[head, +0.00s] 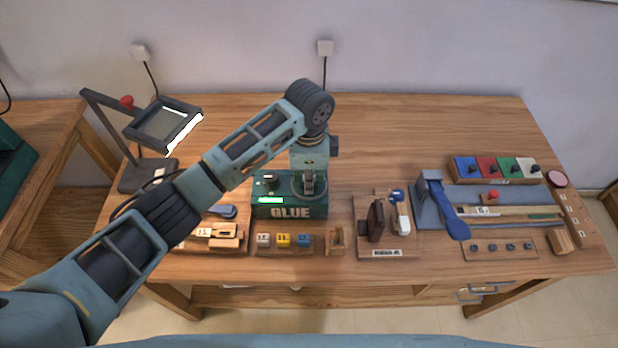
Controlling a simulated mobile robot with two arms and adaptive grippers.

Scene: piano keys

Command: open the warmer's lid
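The warmer is a dark green box (290,212) marked GLUE, with a lit green strip on its front, standing at the middle of the workbench. A small dark knob (268,181) shows on its top left. My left arm comes in from the left and bends down over the warmer. My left gripper (308,184) is at the right part of the warmer's top, pointing down. The arm hides part of the top and back of the warmer, and the lid's outline is hard to make out. The fingers are too small to tell open from shut. My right gripper is not in view.
A dark lamp (150,170) stands at the left. Small labelled blocks (283,241) lie before the warmer. A wooden stand with tools (388,225) and a blue lever device (440,208) stand to the right. The bench's back right (430,125) is clear.

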